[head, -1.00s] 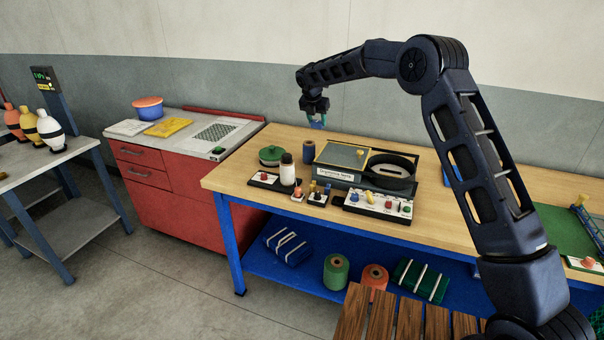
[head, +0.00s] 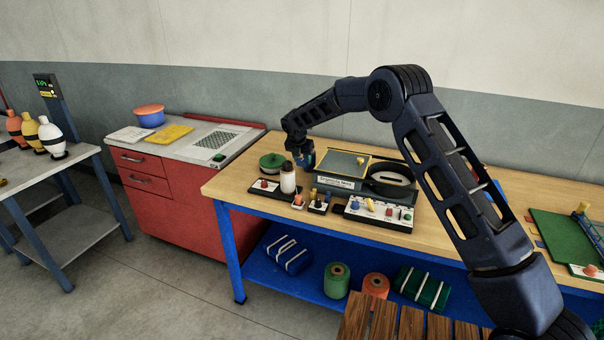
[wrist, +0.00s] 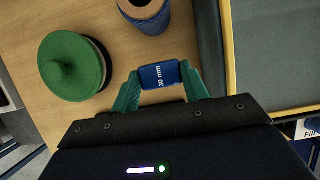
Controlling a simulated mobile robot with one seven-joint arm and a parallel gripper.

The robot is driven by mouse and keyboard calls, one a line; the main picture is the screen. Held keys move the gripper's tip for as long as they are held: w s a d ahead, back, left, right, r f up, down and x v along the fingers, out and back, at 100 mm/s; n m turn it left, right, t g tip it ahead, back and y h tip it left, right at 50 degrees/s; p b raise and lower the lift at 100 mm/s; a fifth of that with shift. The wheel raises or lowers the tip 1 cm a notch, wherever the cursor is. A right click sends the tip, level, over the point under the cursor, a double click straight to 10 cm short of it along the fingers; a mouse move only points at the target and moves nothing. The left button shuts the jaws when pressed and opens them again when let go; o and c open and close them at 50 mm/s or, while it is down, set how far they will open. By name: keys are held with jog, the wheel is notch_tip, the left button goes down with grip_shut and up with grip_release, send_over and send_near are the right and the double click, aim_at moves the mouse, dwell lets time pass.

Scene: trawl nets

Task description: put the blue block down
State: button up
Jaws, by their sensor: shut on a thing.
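The blue block (wrist: 160,76), marked "30 mm", is between the two green fingers of my gripper (wrist: 160,84) in the wrist view. My gripper is shut on it. The wooden table top (wrist: 105,120) lies below; I cannot tell whether the block touches it. In the head view my gripper (head: 303,156) is low over the left back part of the table, by the green lidded pot (head: 271,163). There the block is hard to tell from the blue spool behind.
The green pot (wrist: 72,66) is left of the block and a blue spool (wrist: 146,14) is beyond it. A grey-topped box (wrist: 270,55) stands to the right. A white bottle (head: 288,178) and several small coloured pieces stand nearer the table's front edge.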

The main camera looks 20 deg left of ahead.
jog(key=shift+f, duration=3.4)
jog(key=shift+f, duration=0.1)
jog(key=o, duration=1)
jog(key=v, duration=1.2)
